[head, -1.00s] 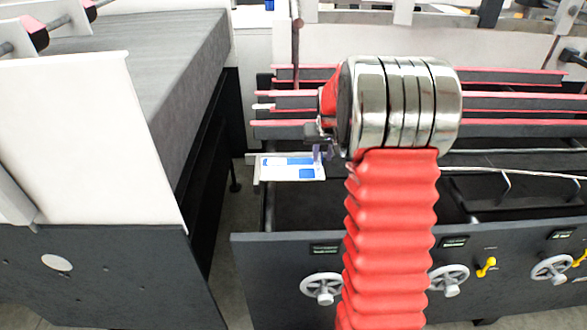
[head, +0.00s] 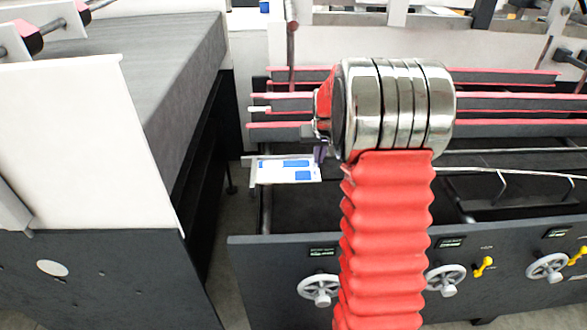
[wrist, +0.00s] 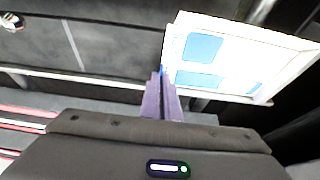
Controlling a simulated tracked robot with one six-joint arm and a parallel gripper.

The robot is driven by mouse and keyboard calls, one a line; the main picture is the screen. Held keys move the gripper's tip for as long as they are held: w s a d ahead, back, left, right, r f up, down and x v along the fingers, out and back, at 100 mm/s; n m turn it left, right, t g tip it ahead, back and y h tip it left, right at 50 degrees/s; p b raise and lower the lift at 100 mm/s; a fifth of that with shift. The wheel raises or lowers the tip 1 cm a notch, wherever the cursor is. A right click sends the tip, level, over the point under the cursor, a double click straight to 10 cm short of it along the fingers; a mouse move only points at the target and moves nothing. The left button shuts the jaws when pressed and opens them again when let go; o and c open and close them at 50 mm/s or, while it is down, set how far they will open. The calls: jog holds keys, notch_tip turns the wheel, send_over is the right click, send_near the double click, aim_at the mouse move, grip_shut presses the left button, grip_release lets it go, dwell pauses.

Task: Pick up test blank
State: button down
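The test blank (head: 274,173) is a flat white piece with blue patches, lying level on a pale holder at the left end of the dark machine. It also shows in the wrist view (wrist: 238,62), at upper right. My gripper (head: 320,154) is at the blank's right end in the head view. In the wrist view its two purple fingers (wrist: 162,85) are close together at the blank's near edge and look shut on it. The fingertips partly hide the bit of edge between them.
Pink-edged rails (head: 500,98) run behind and to the right of my arm. The dark front panel (head: 270,270) carries handwheels (head: 320,289) and yellow levers. A white panel and grey belt (head: 190,95) stand at left, with a narrow gap between the machines.

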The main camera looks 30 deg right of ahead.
jog(key=shift+r, duration=0.1)
notch_tip(320, 180, up, 10)
dwell(0.5)
jog(key=shift+s, duration=0.1)
dwell(0.5)
